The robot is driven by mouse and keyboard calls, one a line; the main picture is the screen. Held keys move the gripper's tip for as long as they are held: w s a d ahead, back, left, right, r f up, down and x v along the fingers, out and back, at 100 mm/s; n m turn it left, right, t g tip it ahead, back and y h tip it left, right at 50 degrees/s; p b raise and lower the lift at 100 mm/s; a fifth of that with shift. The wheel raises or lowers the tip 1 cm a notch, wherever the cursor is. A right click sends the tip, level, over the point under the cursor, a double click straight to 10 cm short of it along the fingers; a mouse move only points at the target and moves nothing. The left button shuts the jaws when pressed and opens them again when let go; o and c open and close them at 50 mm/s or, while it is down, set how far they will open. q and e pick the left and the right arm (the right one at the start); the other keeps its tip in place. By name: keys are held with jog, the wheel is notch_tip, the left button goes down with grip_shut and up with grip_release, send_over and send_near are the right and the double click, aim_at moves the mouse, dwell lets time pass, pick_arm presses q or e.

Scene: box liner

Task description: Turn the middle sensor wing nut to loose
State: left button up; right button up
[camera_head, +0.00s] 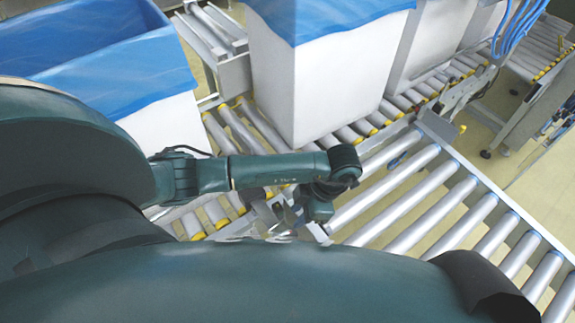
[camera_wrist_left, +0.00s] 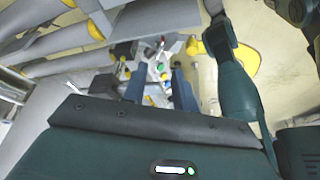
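My left gripper (camera_head: 283,222) is over the roller conveyor beside the big white box, partly hidden by its own wrist. My right gripper is not in view.
A white box with a blue liner (camera_head: 325,80) stands on the rollers just behind my left gripper. Another blue-lined box (camera_head: 150,75) is at the left. Bare conveyor rollers (camera_head: 430,215) run to the right. A metal side rail (camera_head: 500,195) edges them.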

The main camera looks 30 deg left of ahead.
pick_arm(q)
jog(key=x, duration=0.8)
jog(key=shift+f, duration=0.15)
grip_shut()
